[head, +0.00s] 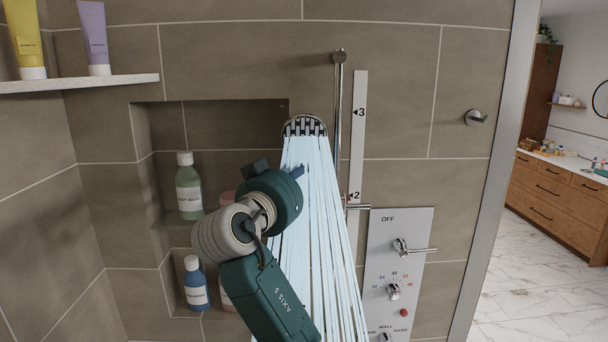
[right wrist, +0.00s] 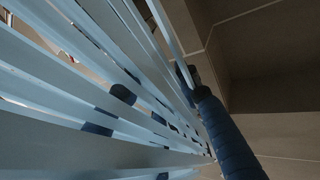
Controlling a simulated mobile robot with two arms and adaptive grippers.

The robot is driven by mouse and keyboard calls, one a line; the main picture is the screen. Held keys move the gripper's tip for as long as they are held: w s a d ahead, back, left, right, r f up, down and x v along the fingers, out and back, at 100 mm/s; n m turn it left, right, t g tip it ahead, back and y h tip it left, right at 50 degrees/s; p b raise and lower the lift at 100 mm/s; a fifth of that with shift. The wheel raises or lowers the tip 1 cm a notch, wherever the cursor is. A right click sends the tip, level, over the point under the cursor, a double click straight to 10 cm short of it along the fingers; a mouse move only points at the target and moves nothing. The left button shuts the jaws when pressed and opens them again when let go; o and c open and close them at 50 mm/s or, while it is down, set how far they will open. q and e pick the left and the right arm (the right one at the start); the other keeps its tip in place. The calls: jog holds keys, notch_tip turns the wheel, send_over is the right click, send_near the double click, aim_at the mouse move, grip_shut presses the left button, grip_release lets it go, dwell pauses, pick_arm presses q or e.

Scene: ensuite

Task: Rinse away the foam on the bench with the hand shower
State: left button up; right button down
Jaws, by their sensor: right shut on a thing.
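The hand shower (head: 305,126) has a chrome, slotted head and is in the middle of the head view. Pale blue water streams (head: 318,225) fan down from it, and they also cross the left of the right wrist view (right wrist: 100,85). My right gripper (head: 300,172) is shut on the hand shower, mostly hidden behind my teal and grey arm and the water. A dark blue, ribbed rod-like form (right wrist: 232,140) shows in the right wrist view; I cannot tell which part it is. The bench and foam are not in sight. My left gripper is not in view.
A wall niche (head: 232,113) holds a green bottle (head: 188,190) and a blue bottle (head: 196,285). A shelf (head: 90,83) with tubes is upper left. A chrome rail (head: 338,110) and control panel (head: 398,262) are right of the water. A metal-edged opening is further right.

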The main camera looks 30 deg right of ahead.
jog(key=shift+r, duration=0.15)
jog(key=shift+r+b, duration=0.4)
jog(key=shift+r, duration=0.2)
notch_tip(320, 180, up, 18)
jog(key=b, duration=0.5)
jog(key=shift+a+f, duration=0.1)
jog(key=shift+r, duration=0.45)
